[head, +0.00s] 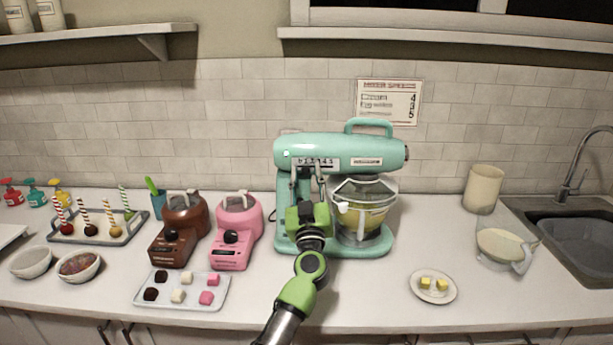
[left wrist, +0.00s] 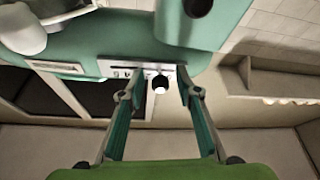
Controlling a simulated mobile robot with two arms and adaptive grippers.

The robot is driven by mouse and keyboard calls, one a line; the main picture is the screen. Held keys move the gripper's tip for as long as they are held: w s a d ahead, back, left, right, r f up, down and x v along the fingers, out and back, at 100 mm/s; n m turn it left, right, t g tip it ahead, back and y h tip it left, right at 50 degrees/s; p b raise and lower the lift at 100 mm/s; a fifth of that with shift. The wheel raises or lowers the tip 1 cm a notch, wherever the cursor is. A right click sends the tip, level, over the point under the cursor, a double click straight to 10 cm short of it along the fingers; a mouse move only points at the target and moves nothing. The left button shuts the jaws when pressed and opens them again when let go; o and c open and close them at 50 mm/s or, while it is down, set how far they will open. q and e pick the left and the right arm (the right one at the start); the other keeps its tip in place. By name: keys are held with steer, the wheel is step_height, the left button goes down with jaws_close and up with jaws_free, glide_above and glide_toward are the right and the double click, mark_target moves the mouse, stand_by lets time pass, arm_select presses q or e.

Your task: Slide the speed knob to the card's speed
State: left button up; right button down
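A teal stand mixer (head: 345,150) stands on the counter, with a pale numbered speed scale (head: 316,162) on its side. The left wrist view shows the slotted scale plate (left wrist: 135,69) and a dark knob with a white end (left wrist: 160,83). My left gripper (head: 308,174) is in front of the scale. Its two fingers are open on either side of the knob, with visible gaps in the wrist view (left wrist: 158,93). The knob's exact number cannot be read. A speed card (head: 389,101) hangs on the wall; its figures look like 4, 3 and 5, its words are blurred. My right gripper is out of view.
A glass bowl (head: 362,216) sits under the mixer head. Brown (head: 179,236) and pink (head: 237,232) small machines stand to its left, behind a tray of cubes (head: 182,304). A plate (head: 449,296) with yellow cubes is at right. Counter between plate and mixer is clear.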

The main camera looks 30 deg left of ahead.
arm_select(q)
jaws_close()
steer(key=shift+w+d+p, duration=0.3)
steer(key=shift+w+d, duration=0.1)
steer(key=shift+d, duration=0.3)
steer(key=shift+w+d+p, duration=0.3)
steer(key=shift+w+d, duration=0.05)
steer(key=shift+d, duration=0.3)
jaws_free()
steer(key=shift+a, duration=0.1)
steer(key=shift+s+f, duration=0.1)
steer(key=v, duration=1.2)
